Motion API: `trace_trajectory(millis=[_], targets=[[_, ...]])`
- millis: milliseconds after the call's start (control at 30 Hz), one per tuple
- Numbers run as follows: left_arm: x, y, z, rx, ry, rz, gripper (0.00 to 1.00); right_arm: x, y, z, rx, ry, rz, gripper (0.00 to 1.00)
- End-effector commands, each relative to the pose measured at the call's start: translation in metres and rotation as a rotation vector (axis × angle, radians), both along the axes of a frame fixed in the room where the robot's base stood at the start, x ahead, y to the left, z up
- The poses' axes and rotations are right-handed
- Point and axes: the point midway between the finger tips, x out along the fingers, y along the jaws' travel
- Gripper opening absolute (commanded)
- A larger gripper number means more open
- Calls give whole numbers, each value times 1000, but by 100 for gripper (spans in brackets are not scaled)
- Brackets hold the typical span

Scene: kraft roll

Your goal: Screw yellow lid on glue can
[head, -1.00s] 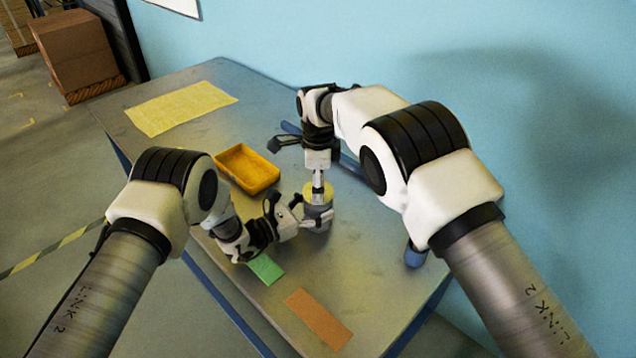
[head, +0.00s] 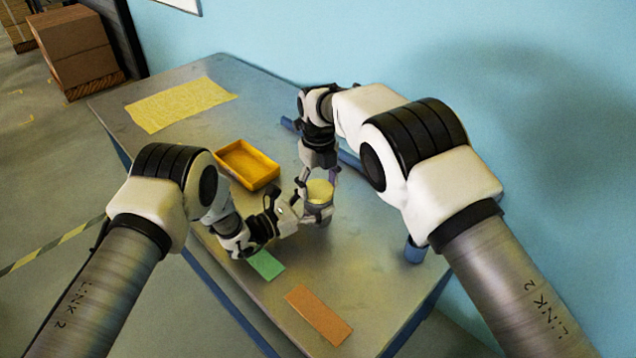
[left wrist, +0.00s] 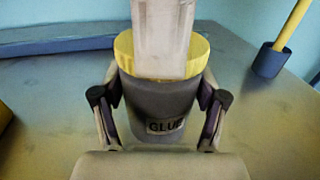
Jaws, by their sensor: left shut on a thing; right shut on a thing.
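The grey glue can (left wrist: 160,108) stands on the table, its label partly readable in the left wrist view. The yellow lid (left wrist: 124,52) sits on top of the can, and it also shows in the head view (head: 320,190). My left gripper (head: 312,217) is shut on the can from the left, with a finger on either side of it in the left wrist view (left wrist: 160,100). My right gripper (head: 319,184) comes down from above and is shut on the lid. Whether the lid's threads are engaged is hidden.
A yellow tray (head: 274,172) lies behind my left gripper. A yellow cloth or sheet (head: 180,104) is at the far left of the table. A green card (head: 266,264) and an orange card (head: 318,315) lie near the front edge. A blue cup (head: 415,251) stands at the right.

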Motion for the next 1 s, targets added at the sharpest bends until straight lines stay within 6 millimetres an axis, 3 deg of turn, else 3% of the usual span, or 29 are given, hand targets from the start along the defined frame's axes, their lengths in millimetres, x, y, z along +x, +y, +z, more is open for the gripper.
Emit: trace_trajectory(millis=[100,367,400,467,833,1000], targets=[[1,1,-1,0,4,4,0,0,-1,0,-1,1,-106,46],[1,2,-1,-1,4,6,0,0,-1,1,-1,2,-118,46],[1,2,-1,-1,4,6,0,0,-2,1,-1,2,-118,80],[1,2,-1,0,5,7,0,0,-2,1,-1,2,-117,98],[0,1,-1,1,4,3,0,0,-1,3,0,0,-116,98],[0,1,-1,1,4,2,0,0,-1,24,0,-2,-115,98]])
